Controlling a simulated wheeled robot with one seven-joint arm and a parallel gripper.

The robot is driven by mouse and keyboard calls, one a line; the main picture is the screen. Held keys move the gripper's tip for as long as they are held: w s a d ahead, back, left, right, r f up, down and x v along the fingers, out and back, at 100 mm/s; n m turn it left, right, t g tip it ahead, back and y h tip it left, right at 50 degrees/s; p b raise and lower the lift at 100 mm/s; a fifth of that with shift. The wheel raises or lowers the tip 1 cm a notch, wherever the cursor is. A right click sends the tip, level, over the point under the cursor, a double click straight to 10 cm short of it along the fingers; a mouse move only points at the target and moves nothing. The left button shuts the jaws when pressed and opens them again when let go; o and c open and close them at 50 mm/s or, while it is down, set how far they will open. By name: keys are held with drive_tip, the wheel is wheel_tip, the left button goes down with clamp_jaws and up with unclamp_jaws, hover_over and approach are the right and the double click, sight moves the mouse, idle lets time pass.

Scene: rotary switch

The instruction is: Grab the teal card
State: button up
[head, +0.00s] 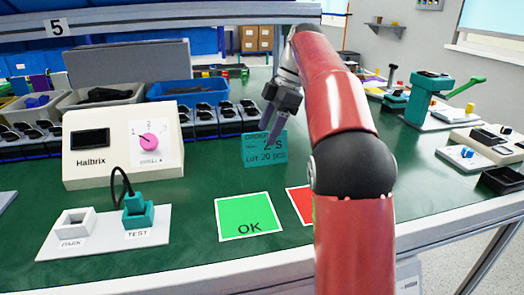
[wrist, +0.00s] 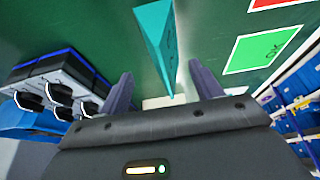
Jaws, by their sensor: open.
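In the wrist view the card (wrist: 158,38) shows nearly edge-on as a narrow teal wedge. Its near end lies between the two spread purple fingers of my gripper (wrist: 160,76). The fingers are open, with a visible gap on each side of the card.
A Halbrix box with a pink dial (head: 148,141) stands left of the card. A row of black bins (head: 200,121) is behind it. A green OK mat (head: 248,216) and a partly hidden red mat (head: 300,204) lie in front. A TEST stand (head: 105,240) is at front left.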

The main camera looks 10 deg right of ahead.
sight(262, 147)
drive_tip(key=x, duration=0.1)
drive_tip(key=b+x, duration=0.1)
drive_tip(key=x, duration=0.2)
drive_tip(key=shift+s+a+f, duration=0.2)
drive_tip(key=shift+s+f, duration=0.05)
drive_tip(key=shift+s, duration=0.15)
drive_tip(key=shift+a+f, duration=0.1)
drive_tip(key=shift+f, duration=0.15)
drive_tip(key=shift+f, duration=0.25)
drive_tip(key=c, duration=1)
